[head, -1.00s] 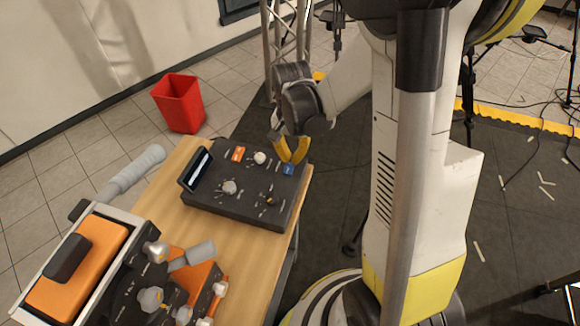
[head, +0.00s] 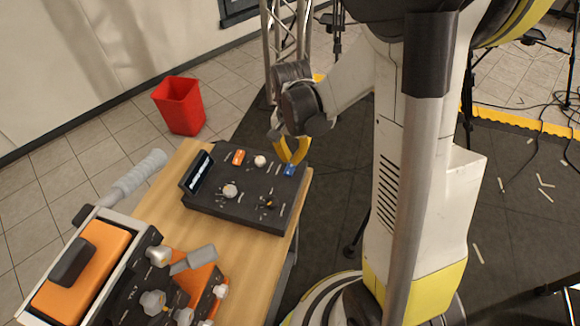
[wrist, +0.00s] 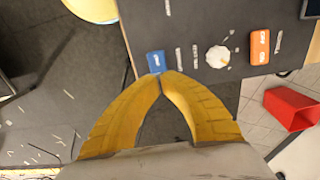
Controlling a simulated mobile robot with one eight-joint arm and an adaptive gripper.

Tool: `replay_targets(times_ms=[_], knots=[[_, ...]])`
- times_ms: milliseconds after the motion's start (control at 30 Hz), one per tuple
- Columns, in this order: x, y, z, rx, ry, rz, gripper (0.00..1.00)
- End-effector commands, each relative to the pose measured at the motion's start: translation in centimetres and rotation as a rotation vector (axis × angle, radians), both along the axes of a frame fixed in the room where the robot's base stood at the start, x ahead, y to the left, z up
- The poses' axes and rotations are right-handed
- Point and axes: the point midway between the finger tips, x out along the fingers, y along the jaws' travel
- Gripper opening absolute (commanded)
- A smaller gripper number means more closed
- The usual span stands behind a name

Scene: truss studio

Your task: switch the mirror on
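A dark control panel (head: 235,205) lies on the wooden table and carries knobs and coloured switches. A blue switch (head: 290,170) is at its right far corner; it also shows in the wrist view (wrist: 154,62). I cannot read which control is labelled for the mirror. My gripper (head: 291,162) has yellow fingers whose tips meet, with nothing seen between them. In the wrist view the fingertips (wrist: 161,76) are right at the blue switch's near edge; I cannot tell whether they touch it. A small tilted screen (head: 200,172) at the panel's left shows light text on dark.
An orange switch (head: 238,157) and a white knob (head: 260,161) sit along the panel's far edge. An orange-and-grey machine (head: 82,270) with knobs stands at the near left of the table (head: 250,255). A red bin (head: 180,106) stands on the floor behind.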

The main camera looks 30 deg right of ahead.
Motion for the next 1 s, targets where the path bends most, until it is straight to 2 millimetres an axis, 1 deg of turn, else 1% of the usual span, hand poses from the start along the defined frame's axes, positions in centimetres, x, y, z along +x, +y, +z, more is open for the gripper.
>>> replay_targets(times_ms=[33, 500, 1000], knots=[[0.0, 0.0, 0.8, 0.0, 0.0, 0.0, 0.0], [0.0, 0.0, 4.7, 0.0, 0.0, 0.0, 0.0], [0.0, 0.0, 4.7, 0.0, 0.0, 0.0, 0.0]])
